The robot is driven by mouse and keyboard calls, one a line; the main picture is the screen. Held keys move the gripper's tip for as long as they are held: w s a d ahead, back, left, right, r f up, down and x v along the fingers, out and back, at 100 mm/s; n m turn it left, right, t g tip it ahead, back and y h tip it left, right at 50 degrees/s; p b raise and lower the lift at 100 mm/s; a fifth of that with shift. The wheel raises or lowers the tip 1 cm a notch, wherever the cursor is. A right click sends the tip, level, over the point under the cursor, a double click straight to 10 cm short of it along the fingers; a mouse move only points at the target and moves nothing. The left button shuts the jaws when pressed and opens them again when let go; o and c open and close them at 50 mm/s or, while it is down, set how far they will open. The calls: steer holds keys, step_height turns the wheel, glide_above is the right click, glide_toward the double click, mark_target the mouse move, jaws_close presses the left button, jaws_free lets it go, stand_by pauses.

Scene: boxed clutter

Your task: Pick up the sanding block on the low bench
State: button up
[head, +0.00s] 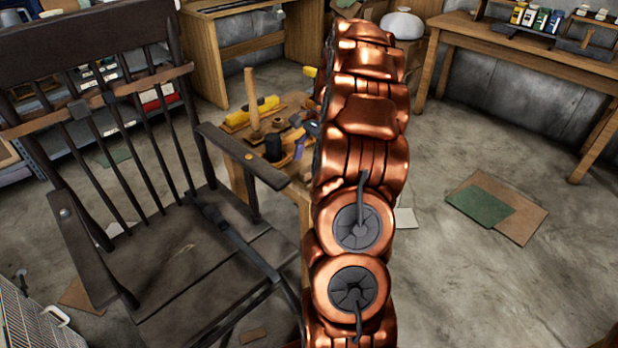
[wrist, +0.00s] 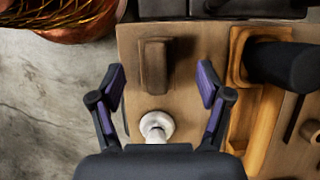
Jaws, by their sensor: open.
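In the wrist view, a brown rectangular block (wrist: 155,66), which looks like the sanding block, lies on the light wooden top of the low bench (wrist: 194,42). My gripper (wrist: 161,84) is open above the bench, its two purple-padded fingers spread either side of the block's near end. The block lies just ahead of the space between the fingertips, and nothing is held. I cannot tell the height gap. In the head view my copper-coloured arm hides part of the bench, and I cannot pick out the block there.
A small round pale knob-like thing (wrist: 156,126) stands between the fingers, nearer the palm. A wooden tray (wrist: 257,128) with a dark cylinder (wrist: 284,64) is close on the right. Dark boxes (wrist: 220,8) lie beyond. A dark rocking chair (head: 150,240) stands left of the bench.

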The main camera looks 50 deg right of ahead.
mark_target(310, 168)
steer(key=x, duration=0.4)
steer(key=shift+s+d+f+b, duration=0.15)
steer(key=shift+s+d+b, duration=0.1)
steer(key=shift+b, duration=0.15)
steer(key=shift+c, duration=0.4)
steer(key=c, duration=1.3)
steer(key=shift+w+r+p, duration=0.1)
steer(key=shift+r+p, duration=0.3)
steer(key=shift+r, duration=1.05)
steer(key=s+r+p, duration=0.1)
steer(key=s+r, duration=0.1)
steer(key=s, duration=1.4)
steer(key=shift+p, duration=0.4)
steer(key=shift+r, duration=0.1)
